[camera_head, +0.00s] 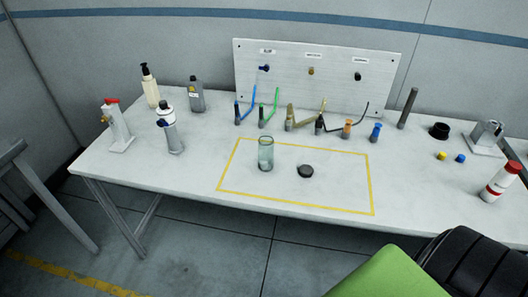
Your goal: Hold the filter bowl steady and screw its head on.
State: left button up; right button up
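A clear greenish filter bowl (265,155) stands upright inside the yellow outline on the table, its open end up. A dark round piece that looks like the filter head (306,171) lies on the table to the right of the bowl, apart from it. Neither of my grippers is in view. Nothing touches the bowl or the dark piece.
The yellow outline (231,165) encloses clear table around both parts. Behind it stand hose-like pieces (263,115) and a panel (315,88). Bottles (150,91) and devices stand left; a red-white bottle (499,183) stands right. A green chair (390,277) is in front.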

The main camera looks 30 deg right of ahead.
aim_at(266, 144)
jog(key=z, duration=1.4)
